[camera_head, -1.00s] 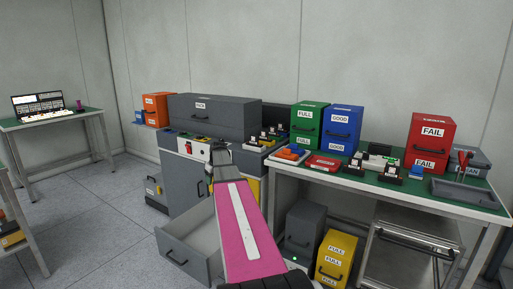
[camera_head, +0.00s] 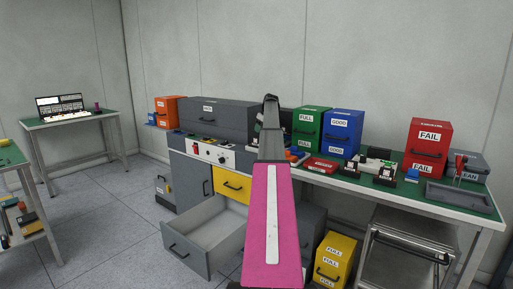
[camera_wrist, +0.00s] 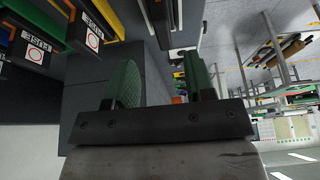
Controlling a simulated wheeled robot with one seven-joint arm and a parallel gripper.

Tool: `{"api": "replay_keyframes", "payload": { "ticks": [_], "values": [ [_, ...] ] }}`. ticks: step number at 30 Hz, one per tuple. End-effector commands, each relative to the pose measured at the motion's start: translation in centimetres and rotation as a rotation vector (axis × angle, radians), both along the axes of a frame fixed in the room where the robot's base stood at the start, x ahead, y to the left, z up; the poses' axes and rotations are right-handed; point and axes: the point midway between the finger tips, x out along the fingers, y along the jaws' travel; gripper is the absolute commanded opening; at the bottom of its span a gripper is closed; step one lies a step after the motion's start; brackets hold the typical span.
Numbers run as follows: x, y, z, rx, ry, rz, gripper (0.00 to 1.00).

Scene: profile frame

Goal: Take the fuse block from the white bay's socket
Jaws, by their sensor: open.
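A white panel (camera_head: 216,154) with a red piece and dark knobs is on the front upper part of the grey cabinet; I cannot tell whether it is the white bay, and no fuse block in a socket is clear there. My gripper (camera_head: 271,98) is raised above and right of this panel in the head view, at the far end of my pink arm. In the wrist view my gripper (camera_wrist: 160,82) has its two green-padded fingers apart with nothing between them. Black blocks (camera_wrist: 92,37) with white labels and red rings show at the upper left, away from the fingers.
The grey cabinet's lower drawer (camera_head: 188,250) stands open into the floor space. A green-topped table (camera_head: 340,180) on the right holds green, blue and red boxes (camera_head: 428,140). My arm hides part of the cabinet and table. Open floor lies at the left.

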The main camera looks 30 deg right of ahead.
Motion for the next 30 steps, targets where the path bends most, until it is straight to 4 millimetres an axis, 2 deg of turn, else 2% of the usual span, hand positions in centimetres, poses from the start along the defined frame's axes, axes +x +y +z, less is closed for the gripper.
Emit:
{"api": "replay_keyframes", "payload": {
  "ticks": [3,11,18,26,27,29,30],
  "values": [
    [0.6,0.3,-1.6,0.0,0.001,0.0,0.49],
    [1.2,0.8,-3.2,0.0,0.001,0.0,0.49],
    [2.3,1.4,-6.2,0.0,0.001,-0.001,0.49],
    [2.5,1.5,-6.7,0.0,0.0,-0.001,0.49],
    [2.5,1.5,-6.7,0.0,0.0,-0.001,0.46],
    [2.5,1.5,-6.7,0.0,0.0,-0.001,0.26],
    [2.5,1.5,-6.7,0.0,0.0,-0.001,0.13]
  ]
}}
